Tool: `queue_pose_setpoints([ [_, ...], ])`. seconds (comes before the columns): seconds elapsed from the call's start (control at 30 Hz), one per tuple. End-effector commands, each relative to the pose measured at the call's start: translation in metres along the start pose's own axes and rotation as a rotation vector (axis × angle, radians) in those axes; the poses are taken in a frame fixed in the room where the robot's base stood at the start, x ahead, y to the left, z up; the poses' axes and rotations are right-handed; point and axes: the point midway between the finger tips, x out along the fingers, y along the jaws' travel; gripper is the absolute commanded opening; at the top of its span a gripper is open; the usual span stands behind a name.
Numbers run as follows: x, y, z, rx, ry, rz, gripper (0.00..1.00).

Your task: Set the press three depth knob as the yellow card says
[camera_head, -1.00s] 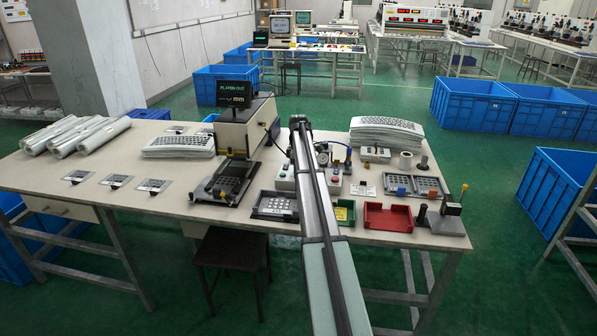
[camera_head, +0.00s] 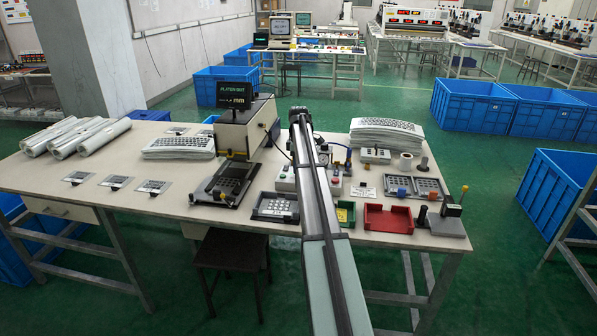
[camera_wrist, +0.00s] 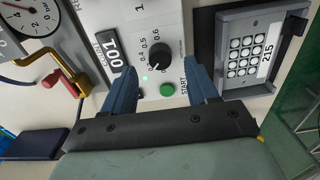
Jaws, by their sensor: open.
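In the wrist view a black knob (camera_wrist: 160,54) sits on a light grey panel, with a scale around it showing about 0.4, 0.5 and 0.6. Its white pointer mark is small, and I cannot read the exact setting. My gripper (camera_wrist: 160,68) is open, its two blue fingers on either side of the knob, apparently apart from it. In the head view my arm hides the gripper and the knob. A yellow card (camera_head: 342,214) seems to lie in a small green tray, partly behind my arm; its writing is too small to read. The press (camera_head: 240,135) stands left of my arm.
A green START button (camera_wrist: 167,89) is just below the knob. A 001 counter (camera_wrist: 114,57) and a pressure gauge (camera_wrist: 30,16) are to the left. A red tray (camera_head: 388,218) lies right of my arm.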

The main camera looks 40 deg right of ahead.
Motion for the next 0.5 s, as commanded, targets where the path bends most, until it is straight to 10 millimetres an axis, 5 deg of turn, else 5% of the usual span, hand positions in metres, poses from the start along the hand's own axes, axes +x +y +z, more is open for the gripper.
queue_pose_setpoints([
  [0.3,-0.064,0.001,0.000,0.000,0.001,0.002,0.58],
  [0.5,-0.089,0.001,0.000,0.000,0.000,0.001,0.58],
])
